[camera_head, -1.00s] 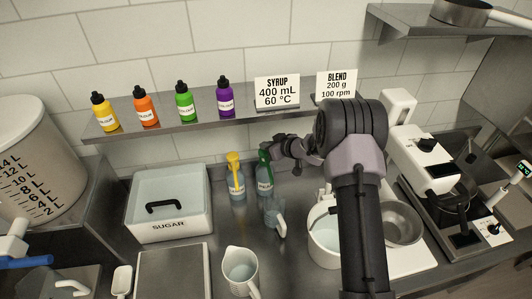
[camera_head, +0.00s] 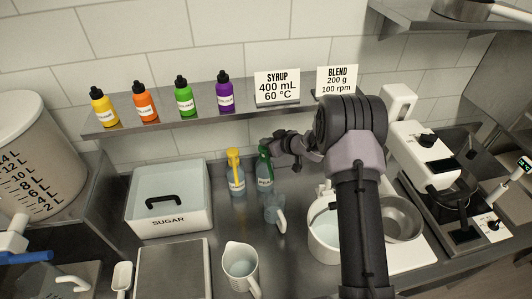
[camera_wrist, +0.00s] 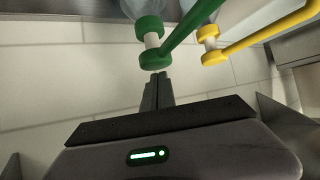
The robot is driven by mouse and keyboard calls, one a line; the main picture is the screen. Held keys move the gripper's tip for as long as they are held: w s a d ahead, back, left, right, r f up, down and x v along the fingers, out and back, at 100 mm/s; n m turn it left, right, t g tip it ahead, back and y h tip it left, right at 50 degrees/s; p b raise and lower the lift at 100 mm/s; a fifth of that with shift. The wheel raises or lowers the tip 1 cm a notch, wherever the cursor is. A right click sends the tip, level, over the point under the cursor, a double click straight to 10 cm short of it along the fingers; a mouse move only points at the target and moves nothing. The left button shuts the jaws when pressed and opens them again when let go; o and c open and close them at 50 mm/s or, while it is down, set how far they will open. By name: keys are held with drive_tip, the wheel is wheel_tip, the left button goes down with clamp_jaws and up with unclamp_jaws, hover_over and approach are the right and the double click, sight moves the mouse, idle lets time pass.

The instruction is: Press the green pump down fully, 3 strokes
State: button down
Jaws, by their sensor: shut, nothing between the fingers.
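The green pump (camera_head: 264,152) tops a clear bottle (camera_head: 265,184) standing on the counter against the back wall. In the wrist view the green pump's head (camera_wrist: 153,54) shows at the top, with its spout slanting to the upper right. My gripper (camera_head: 271,146) is at the pump's head in the head view. In the wrist view my gripper (camera_wrist: 158,75) has its fingers together with nothing between them, the tips right at the pump head. Whether they touch it I cannot tell. The pump's stem and bottle are partly cut off in the wrist view.
A yellow pump bottle (camera_head: 236,180) stands close to the left; its pump (camera_wrist: 208,37) also shows in the wrist view. A small clear jug (camera_head: 275,213) stands in front. The sugar box (camera_head: 168,222) is left. A shelf (camera_head: 250,113) runs above.

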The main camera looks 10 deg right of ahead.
drive_tip(key=shift+s+f+b, duration=0.1)
drive_tip(key=shift+f+b, duration=0.9)
drive_tip(key=shift+f, duration=0.5)
drive_tip(key=shift+r, duration=0.1)
wheel_tip(320, 180, up, 4)
drive_tip(key=p, duration=0.3)
